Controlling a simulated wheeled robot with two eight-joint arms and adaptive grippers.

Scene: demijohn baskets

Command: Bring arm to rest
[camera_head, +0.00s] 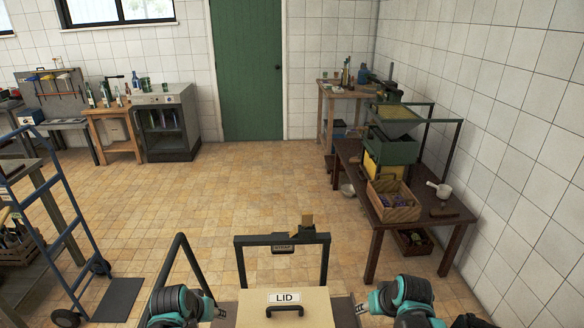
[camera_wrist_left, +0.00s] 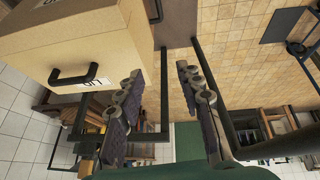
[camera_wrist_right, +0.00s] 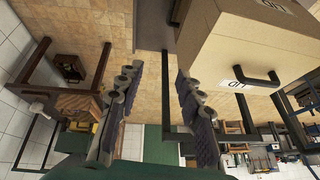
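My left gripper (camera_head: 216,310) is at the bottom of the head view, just left of a tan box with a lid (camera_head: 285,312). In the left wrist view its fingers (camera_wrist_left: 165,100) stand apart with nothing between them. My right gripper (camera_head: 363,308) is just right of the box in the head view. In the right wrist view its fingers (camera_wrist_right: 155,100) are also apart and empty. The box carries a white LID label and a dark handle (camera_head: 284,309). It also shows beside the fingers in the left wrist view (camera_wrist_left: 85,35) and the right wrist view (camera_wrist_right: 230,45).
A dark frame (camera_head: 283,240) stands just beyond the box. A blue hand truck (camera_head: 55,215) is at the left. A dark wooden table (camera_head: 375,200) with a crate (camera_head: 392,208) and a mortar stands at the right. The tiled floor (camera_head: 240,185) between is clear.

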